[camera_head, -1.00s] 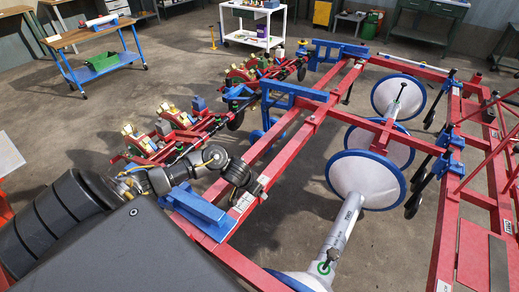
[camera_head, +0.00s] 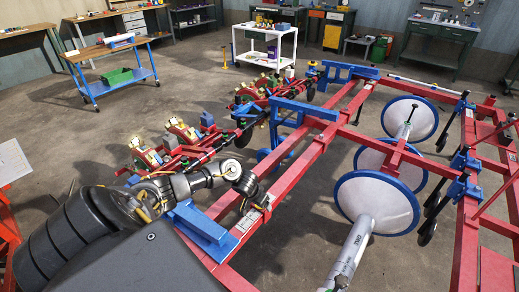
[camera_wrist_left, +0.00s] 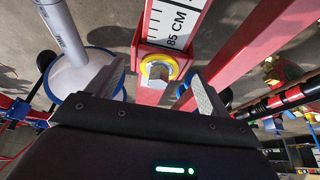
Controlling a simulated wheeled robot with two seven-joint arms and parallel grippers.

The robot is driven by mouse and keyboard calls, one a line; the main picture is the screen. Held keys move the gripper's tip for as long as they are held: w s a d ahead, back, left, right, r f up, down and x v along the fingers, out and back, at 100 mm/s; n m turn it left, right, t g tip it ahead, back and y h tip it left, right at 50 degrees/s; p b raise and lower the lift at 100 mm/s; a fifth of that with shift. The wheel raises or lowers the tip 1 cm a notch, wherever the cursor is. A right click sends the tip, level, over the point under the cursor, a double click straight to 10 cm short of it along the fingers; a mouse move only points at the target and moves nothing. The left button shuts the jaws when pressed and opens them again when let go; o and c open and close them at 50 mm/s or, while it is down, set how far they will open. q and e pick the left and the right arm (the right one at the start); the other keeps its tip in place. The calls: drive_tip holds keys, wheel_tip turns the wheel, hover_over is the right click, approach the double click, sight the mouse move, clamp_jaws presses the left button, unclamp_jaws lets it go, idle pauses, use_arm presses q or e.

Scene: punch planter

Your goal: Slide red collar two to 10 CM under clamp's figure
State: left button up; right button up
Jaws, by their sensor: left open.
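My left gripper (camera_head: 262,201) is over the long red beam (camera_head: 306,156) near a white label (camera_head: 249,219). In the left wrist view its two fingers (camera_wrist_left: 158,76) are apart, with a yellow ring (camera_wrist_left: 158,66) around a grey hexagonal head between them; I cannot tell whether they touch it. Above the ring, a white scale (camera_wrist_left: 173,22) reads 85 CM on the red beam. A dark bar with red bands (camera_wrist_left: 284,98) crosses the right of that view. I cannot tell which part is red collar two. The 10 CM mark and the clamp's figure are not readable.
Several planter units (camera_head: 183,135) line the dark bar left of the frame. A blue bracket (camera_head: 203,229) sits on the frame near my arm. White discs with blue rims (camera_head: 376,203) stand inside the frame. A blue workbench (camera_head: 108,64) and white cart (camera_head: 265,45) stand behind.

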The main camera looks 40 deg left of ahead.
use_arm(q)
drive_tip(key=shift+w+f, duration=0.25)
drive_tip(key=shift+f, duration=0.5)
